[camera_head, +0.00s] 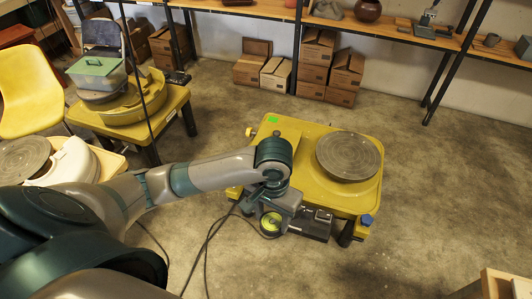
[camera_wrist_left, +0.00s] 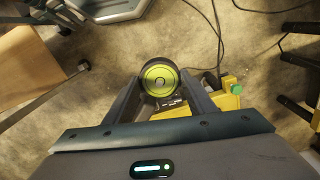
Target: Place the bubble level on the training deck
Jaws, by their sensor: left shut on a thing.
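The bubble level (camera_head: 270,223) is a round disc with a yellow-green face and dark rim. My left gripper (camera_wrist_left: 162,88) is shut on it, with one finger on each side; the level's face (camera_wrist_left: 160,76) shows clearly in the wrist view. In the head view the level is at the near edge of a yellow pottery wheel, whose flat yellow top I take as the training deck (camera_head: 292,130). The deck carries a round grey wheel head (camera_head: 348,155) and a small green patch (camera_head: 272,118). My left arm hides part of its near left side. My right gripper is not seen.
A dark pedal-like box (camera_head: 312,224) sits by the deck's near edge, and black cables (camera_head: 208,240) lie on the floor. Another yellow wheel (camera_head: 180,98) stands at left with a green-lidded tub (camera_head: 97,68).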

